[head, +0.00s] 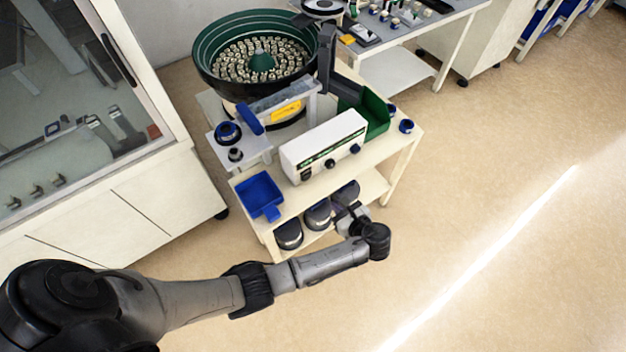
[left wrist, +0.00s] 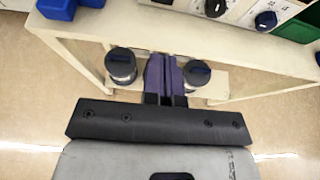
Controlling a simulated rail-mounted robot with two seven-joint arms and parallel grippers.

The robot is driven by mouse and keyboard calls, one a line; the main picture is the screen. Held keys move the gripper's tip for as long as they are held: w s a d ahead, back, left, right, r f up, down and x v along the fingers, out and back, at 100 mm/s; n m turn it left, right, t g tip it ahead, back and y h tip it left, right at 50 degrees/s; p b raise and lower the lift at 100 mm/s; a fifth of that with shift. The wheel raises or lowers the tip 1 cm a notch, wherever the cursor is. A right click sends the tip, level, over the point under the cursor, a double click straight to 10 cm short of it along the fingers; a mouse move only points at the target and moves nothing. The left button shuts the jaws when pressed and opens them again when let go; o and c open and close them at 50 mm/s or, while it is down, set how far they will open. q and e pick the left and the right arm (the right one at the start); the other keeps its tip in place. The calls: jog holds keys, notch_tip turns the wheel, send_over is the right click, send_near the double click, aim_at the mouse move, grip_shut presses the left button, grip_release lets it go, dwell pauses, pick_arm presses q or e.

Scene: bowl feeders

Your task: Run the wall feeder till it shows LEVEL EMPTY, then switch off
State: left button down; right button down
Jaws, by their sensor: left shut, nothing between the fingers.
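The bowl feeder (head: 205,62) stands on a cream cart, its green-lined bowl holding many small metal parts. Its white control box (head: 325,143) sits on the cart's top shelf, with dark knobs and a green strip on its front; no readable level text shows. In the left wrist view, the lower front of the control box (left wrist: 240,10) shows at the top edge, with blue and black knobs (left wrist: 265,20). My left gripper (head: 347,213) is at the cart's front, below and apart from the box; its fingers (left wrist: 163,62) are shut and empty. My right gripper is out of view.
A blue tray (head: 261,192) and a green bin (head: 377,113) sit on the cart. Several dark-lidded canisters (head: 289,233) stand on its lower shelf, close to my left gripper. A glass-fronted cabinet (head: 150,205) is at left. The floor (head: 480,200) at right is clear.

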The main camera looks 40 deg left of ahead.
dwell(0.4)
pick_arm(q)
jog(key=b, duration=0.4)
send_near(307, 176)
jog(key=f, duration=0.1)
jog(key=a+f, duration=0.1)
jog(key=f, duration=0.1)
jog(key=a+f, duration=0.1)
jog(key=f, duration=0.1)
jog(key=shift+w+a, duration=0.25)
jog(key=shift+w, duration=0.1)
jog(key=shift+w+a+r, duration=0.25)
jog(key=shift+a+r, duration=0.3)
jog(key=shift+a, duration=0.4)
jog(key=shift+w+a+r, duration=0.2)
jog(key=shift+a+r, duration=0.15)
jog(key=shift+a, duration=0.35)
